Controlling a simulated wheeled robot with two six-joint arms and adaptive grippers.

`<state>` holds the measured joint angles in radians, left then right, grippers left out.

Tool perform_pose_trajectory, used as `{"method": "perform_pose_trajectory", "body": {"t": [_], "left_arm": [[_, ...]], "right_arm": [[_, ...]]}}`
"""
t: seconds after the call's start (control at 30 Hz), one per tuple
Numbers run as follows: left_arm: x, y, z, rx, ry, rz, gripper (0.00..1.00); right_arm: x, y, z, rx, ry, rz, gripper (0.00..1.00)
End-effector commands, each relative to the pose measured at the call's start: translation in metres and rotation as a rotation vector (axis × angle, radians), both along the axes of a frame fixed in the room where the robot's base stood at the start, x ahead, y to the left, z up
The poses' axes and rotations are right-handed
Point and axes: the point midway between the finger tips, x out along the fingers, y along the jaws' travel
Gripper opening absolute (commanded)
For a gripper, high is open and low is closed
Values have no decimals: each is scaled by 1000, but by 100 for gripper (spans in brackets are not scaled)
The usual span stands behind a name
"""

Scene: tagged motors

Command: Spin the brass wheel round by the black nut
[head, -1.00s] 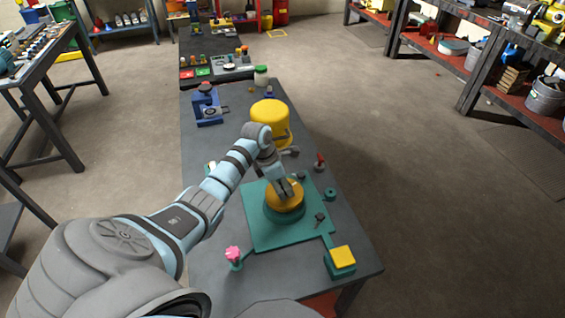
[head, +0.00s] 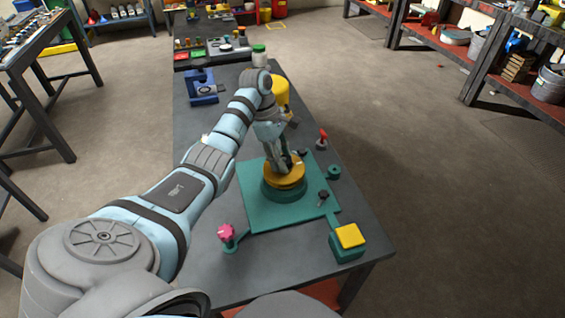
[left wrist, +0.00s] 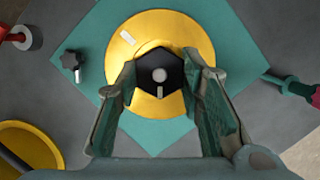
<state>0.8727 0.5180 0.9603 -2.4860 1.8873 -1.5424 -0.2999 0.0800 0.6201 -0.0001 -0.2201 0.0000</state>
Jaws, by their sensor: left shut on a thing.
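The brass wheel (head: 288,181) lies flat on a round green base on the green plate (head: 255,213). In the left wrist view the wheel (left wrist: 190,24) carries a pale mark at its upper left. The black nut (left wrist: 160,88) is six-sided, with a pale round centre, in the wheel's middle. My left gripper (left wrist: 160,72) points down over the wheel and is shut on the nut, one finger on each side. In the head view the left gripper (head: 281,168) mostly hides the nut. My right gripper is not in view.
A pink knob (head: 226,233) stands at the plate's near left, and a yellow-topped green block (head: 350,237) at its near right. A red-topped lever (head: 322,139) and a yellow cylinder (head: 280,88) stand behind. A blue device (head: 201,87) is at the far left.

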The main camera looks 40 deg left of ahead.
Motion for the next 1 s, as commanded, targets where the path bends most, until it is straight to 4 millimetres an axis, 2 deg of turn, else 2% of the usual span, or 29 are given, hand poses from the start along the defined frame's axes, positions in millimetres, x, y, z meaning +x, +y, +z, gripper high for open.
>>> {"method": "perform_pose_trajectory", "body": {"t": [0.03, 0.27, 0.4, 0.53, 0.73, 0.77, 0.93, 1.0], "left_arm": [[0, -2, -7, -6, 2, -39, 14], [1, -2, -7, -6, 3, -250, 14], [3, -2, -5, -8, 5, -479, 14], [2, -1, -3, -5, 4, -569, 14], [2, -1, -1, -4, 4, -574, 14], [2, -1, -1, -4, 5, -573, 39], [3, 0, -1, -3, 3, -572, 66], [3, 0, -1, -2, 2, -571, 67]], "right_arm": [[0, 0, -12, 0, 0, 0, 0], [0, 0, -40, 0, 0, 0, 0], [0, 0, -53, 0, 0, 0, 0], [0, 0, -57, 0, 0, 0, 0], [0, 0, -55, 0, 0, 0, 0], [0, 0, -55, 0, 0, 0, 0], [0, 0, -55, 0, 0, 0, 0], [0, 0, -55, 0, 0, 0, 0]]}}
